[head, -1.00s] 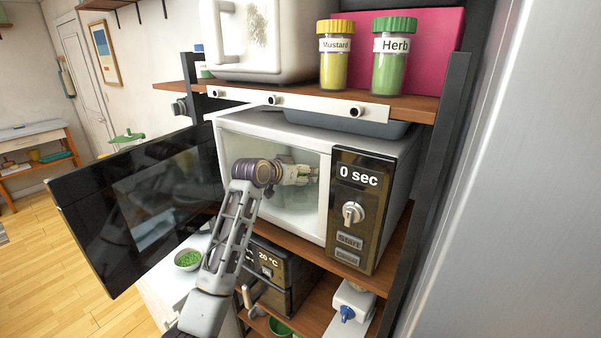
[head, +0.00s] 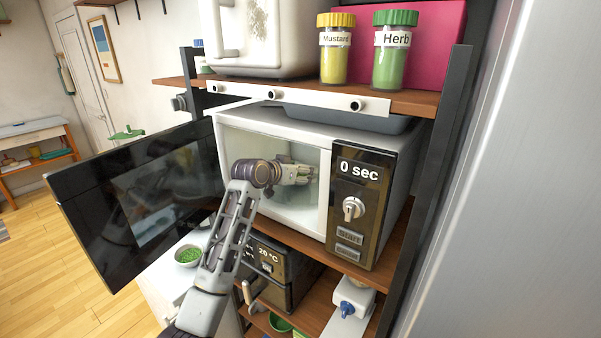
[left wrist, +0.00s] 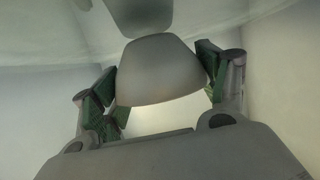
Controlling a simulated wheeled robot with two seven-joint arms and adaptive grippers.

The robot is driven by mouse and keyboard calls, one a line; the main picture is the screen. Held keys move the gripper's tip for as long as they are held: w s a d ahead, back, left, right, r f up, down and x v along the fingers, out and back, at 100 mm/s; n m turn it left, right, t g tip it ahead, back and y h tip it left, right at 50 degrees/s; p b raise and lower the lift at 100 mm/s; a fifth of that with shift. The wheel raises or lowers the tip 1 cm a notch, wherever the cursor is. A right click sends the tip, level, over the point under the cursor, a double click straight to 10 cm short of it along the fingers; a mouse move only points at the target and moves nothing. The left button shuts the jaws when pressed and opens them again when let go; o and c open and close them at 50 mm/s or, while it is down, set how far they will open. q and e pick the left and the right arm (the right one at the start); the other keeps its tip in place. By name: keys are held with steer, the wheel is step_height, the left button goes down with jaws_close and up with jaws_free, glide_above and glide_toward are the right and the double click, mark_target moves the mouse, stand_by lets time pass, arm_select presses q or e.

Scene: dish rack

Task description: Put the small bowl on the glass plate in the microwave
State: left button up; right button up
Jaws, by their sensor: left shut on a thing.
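The white microwave (head: 275,120) stands on the middle shelf with its black door (head: 140,205) swung open to the left. My left arm reaches into it, and my left gripper (head: 308,172) is inside the cavity. In the left wrist view my left gripper (left wrist: 158,95) has its green-padded fingers on either side of a grey, rounded, bowl-like thing (left wrist: 160,70), and is shut on it; this looks like the small bowl. A faint curved edge crosses the top there, perhaps the glass plate; I cannot tell whether the bowl touches it. My right gripper is not in view.
The control panel (head: 352,215) reads 0 sec. Mustard (head: 335,60) and herb (head: 390,60) jars stand on the shelf above. A tall grey surface (head: 510,200) fills the right.

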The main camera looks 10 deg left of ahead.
arm_select(q)
steer(key=shift+f, duration=0.2)
stand_by(0.5)
steer(key=o, duration=1.2)
steer(key=shift+f, duration=0.1)
steer(key=shift+v, duration=6)
jaws_close()
steer(key=shift+s, duration=0.1)
